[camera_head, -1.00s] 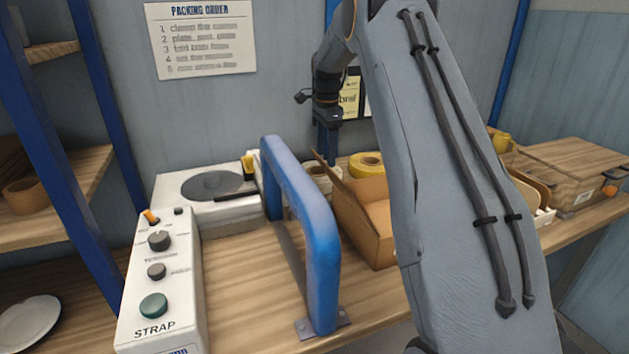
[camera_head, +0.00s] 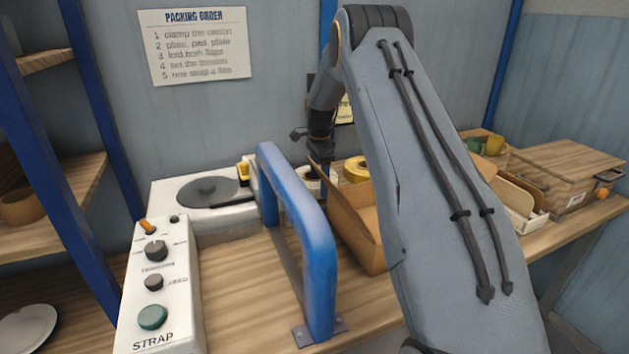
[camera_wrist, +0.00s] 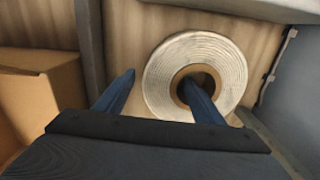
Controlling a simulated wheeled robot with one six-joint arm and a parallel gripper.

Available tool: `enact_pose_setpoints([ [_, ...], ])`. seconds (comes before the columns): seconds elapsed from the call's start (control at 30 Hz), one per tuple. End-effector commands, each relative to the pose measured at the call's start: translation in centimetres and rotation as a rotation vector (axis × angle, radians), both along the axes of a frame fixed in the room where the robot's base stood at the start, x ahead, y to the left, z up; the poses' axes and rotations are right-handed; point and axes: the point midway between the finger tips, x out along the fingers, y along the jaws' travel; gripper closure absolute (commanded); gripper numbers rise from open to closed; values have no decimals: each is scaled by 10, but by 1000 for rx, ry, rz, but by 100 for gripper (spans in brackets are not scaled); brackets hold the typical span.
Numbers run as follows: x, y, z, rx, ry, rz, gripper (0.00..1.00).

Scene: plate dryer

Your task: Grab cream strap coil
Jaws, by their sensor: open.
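The cream strap coil (camera_wrist: 160,78) lies flat in the wrist view, with a brown core ring around its dark central hole. My gripper (camera_wrist: 159,76) is open over the coil's left side. Its left finger is outside the coil on the left. Its right finger overlaps the central hole; how deep it reaches I cannot tell. The coil's left wall shows between the fingers. In the head view, my gripper is at the back of the bench behind the blue frame, and the coil is mostly hidden there.
A blue arch frame (camera_head: 318,255) stands in front of the coil's place. A yellow coil (camera_head: 357,168) and an open cardboard box (camera_head: 350,222) are to the right. The box also shows left in the wrist view (camera_wrist: 42,95). A strap control unit (camera_head: 155,290) is at left.

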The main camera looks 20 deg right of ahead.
Motion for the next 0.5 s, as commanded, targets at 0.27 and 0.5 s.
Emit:
enact_pose_setpoints([
  [0.27,0,0,0,0,0,-1,56],
  [0.5,0,0,0,0,0,-1,96],
])
